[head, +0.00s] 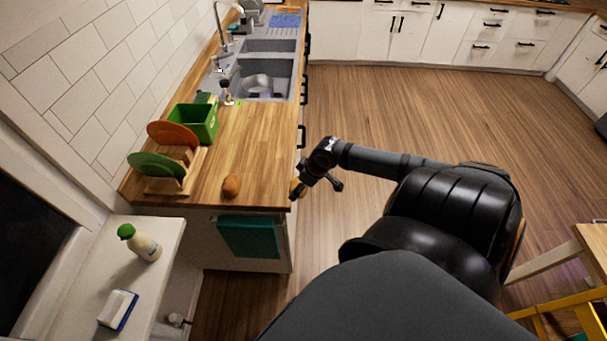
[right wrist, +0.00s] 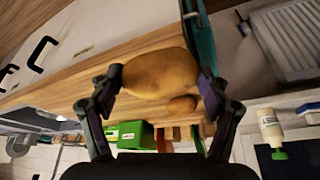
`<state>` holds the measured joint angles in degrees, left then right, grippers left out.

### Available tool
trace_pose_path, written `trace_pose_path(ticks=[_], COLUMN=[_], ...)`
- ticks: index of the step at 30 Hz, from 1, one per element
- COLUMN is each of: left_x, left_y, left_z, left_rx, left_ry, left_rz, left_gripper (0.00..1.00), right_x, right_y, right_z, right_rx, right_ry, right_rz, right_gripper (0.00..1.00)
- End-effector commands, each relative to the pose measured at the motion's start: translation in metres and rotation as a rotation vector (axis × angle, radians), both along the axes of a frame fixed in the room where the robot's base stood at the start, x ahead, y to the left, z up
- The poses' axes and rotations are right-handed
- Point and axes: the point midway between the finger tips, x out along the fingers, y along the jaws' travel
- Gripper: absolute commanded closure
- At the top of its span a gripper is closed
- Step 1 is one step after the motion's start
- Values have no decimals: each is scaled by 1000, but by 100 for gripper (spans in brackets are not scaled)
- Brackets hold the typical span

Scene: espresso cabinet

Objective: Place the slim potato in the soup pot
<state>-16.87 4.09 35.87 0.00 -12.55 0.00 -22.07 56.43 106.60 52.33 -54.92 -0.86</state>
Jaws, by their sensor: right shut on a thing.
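My right gripper (head: 298,186) is just off the front edge of the wooden counter, near its near corner. In the right wrist view its fingers (right wrist: 161,82) are shut on a yellow-brown potato (right wrist: 160,72), one finger on each side. In the head view this potato is mostly hidden by the gripper. A second, browner potato (head: 231,186) lies on the counter near its near end; it also shows beyond the held one in the right wrist view (right wrist: 181,104). I cannot tell which potato is the slim one. I cannot clearly make out a soup pot. My left gripper is out of view.
A plate rack (head: 182,178) with an orange and a green plate and a green bin (head: 196,122) stand along the wall. The sink (head: 262,80) holds a shiny metal vessel. A teal towel (head: 250,237) hangs on the counter end.

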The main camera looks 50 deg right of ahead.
Motion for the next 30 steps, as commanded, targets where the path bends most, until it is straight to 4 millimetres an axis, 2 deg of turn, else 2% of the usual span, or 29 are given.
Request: trace_pose_path(ticks=[2, 5, 9, 14, 17, 19, 24, 27, 30], left_x=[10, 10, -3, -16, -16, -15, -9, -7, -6], left_y=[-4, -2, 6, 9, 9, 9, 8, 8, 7], left_z=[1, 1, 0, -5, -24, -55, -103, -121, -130], left_rx=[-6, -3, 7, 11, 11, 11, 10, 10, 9], left_ry=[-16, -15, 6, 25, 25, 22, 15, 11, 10], left_rz=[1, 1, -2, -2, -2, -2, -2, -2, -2], left_gripper=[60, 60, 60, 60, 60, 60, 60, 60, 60], right_x=[1, 2, 7, 16, 22, 24, 27, 27, 27], right_y=[13, 32, 74, 130, 163, 184, 200, 204, 207], right_z=[-9, -22, -38, -49, -65, -92, -134, -150, -158], right_rx=[12, 12, 17, 16, 16, 16, 5, 4, 3], right_ry=[-3, -4, -5, -5, -2, 2, 4, 4, 4], right_rz=[-17, -41, -92, -160, -201, -227, -250, -256, -259], right_gripper=[57, 57, 57, 57, 57, 57, 57, 57, 57])
